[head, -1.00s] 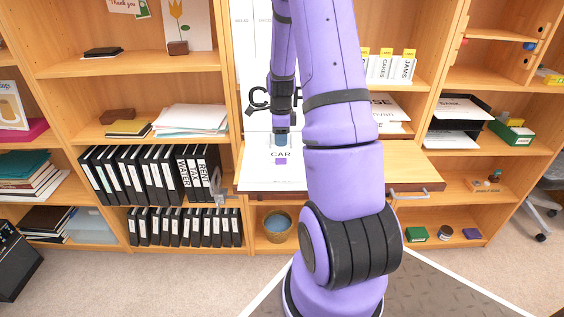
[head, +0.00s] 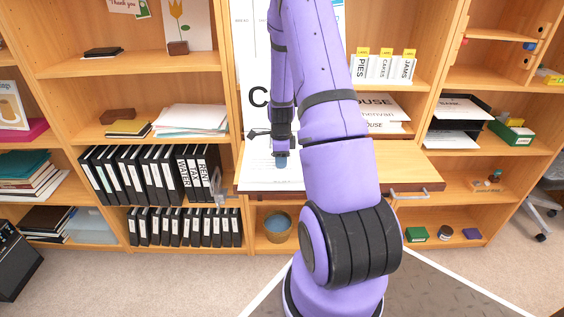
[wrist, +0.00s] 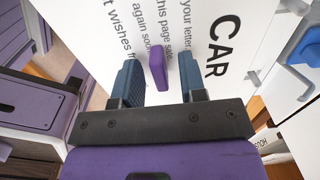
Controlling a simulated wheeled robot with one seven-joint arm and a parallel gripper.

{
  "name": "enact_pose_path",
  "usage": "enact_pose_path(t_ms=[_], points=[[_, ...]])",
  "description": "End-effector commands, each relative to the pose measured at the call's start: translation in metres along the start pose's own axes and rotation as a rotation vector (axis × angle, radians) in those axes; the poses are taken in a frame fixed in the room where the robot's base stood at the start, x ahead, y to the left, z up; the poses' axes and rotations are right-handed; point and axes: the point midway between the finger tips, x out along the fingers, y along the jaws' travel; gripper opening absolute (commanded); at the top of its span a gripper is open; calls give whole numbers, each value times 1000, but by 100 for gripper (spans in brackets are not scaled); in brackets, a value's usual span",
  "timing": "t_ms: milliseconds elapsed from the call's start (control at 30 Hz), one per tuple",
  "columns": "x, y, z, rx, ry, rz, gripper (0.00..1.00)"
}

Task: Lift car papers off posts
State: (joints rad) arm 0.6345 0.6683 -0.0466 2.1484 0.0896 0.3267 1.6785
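The car papers (wrist: 226,28) are white sheets printed with "CAR" and smaller lines of text. In the head view the papers (head: 258,178) lie on the wooden board left of my arm, partly hidden by it. A purple tab (wrist: 157,70) stands up from the top sheet. My gripper (wrist: 160,78) is open, with one blue-grey finger on each side of the tab and visible gaps between. In the head view my gripper (head: 281,162) is over the papers and hides the tab. I cannot make out the posts.
A light grey curved part with a blue piece (wrist: 305,48) shows at the right of the wrist view. Black binders (head: 140,176) fill the shelf left of the board (head: 400,160). A basket (head: 278,225) stands below. White boxes (head: 385,68) stand behind.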

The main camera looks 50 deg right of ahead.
Motion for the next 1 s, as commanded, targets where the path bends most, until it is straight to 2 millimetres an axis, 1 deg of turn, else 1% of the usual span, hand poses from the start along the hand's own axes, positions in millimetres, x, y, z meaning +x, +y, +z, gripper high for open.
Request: enact_pose_path(t_ms=[133,167,200,267,300,333,1000], points=[[0,0,0,0,0,0,38],[0,0,0,0,0,0,34],[0,0,0,0,0,0,24],[0,0,0,0,0,0,11],[0,0,0,0,0,0,2],[0,0,0,0,0,0,0],[-8,0,0,0,0,-1,0]])
